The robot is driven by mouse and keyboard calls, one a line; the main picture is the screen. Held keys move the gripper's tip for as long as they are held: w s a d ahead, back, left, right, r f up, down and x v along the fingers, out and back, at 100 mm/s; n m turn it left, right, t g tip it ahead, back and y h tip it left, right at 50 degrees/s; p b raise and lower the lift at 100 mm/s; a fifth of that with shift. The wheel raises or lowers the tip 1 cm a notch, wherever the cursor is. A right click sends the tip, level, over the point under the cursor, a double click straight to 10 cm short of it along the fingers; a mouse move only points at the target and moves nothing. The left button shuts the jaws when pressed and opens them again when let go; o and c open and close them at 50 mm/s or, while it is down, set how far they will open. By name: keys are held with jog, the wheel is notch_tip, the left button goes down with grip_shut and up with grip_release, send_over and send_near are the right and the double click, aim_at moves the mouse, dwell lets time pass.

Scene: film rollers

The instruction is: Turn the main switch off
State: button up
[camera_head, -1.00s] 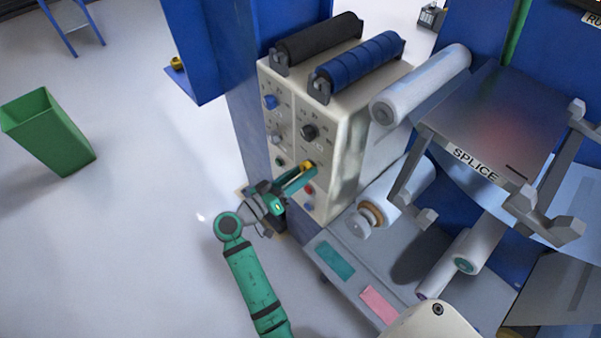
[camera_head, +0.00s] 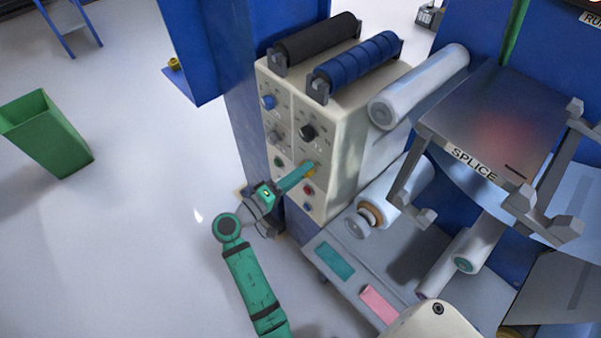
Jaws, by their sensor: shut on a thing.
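The cream control panel (camera_head: 290,150) stands on the blue machine column, left of the rollers. A yellow switch (camera_head: 311,174) sits low on the panel's right column, below a large black knob (camera_head: 308,132). I take the yellow switch to be the main switch. My gripper (camera_head: 309,170) reaches up from the lower left with its green fingers at the panel. It is shut on the yellow switch. The fingers hide most of the switch, so its exact angle cannot be read.
Close to the fingers are a red button (camera_head: 307,189), a blue button (camera_head: 308,208) and a green button (camera_head: 278,162). A blue knob (camera_head: 268,102) is higher up. The grey machine table (camera_head: 345,245) lies to the lower right. Floor left of the arm is clear up to the green bin (camera_head: 48,135).

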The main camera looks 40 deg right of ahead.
jog(key=shift+w+a, duration=0.15)
jog(key=shift+w, duration=0.05)
jog(key=shift+s, duration=0.15)
jog(key=o, duration=1)
jog(key=shift+s, duration=0.1)
jog(key=shift+o, duration=0.2)
jog(key=a, duration=1)
jog(key=shift+s+a, duration=0.2)
jog(key=shift+s, duration=0.25)
jog(key=shift+f, duration=0.1)
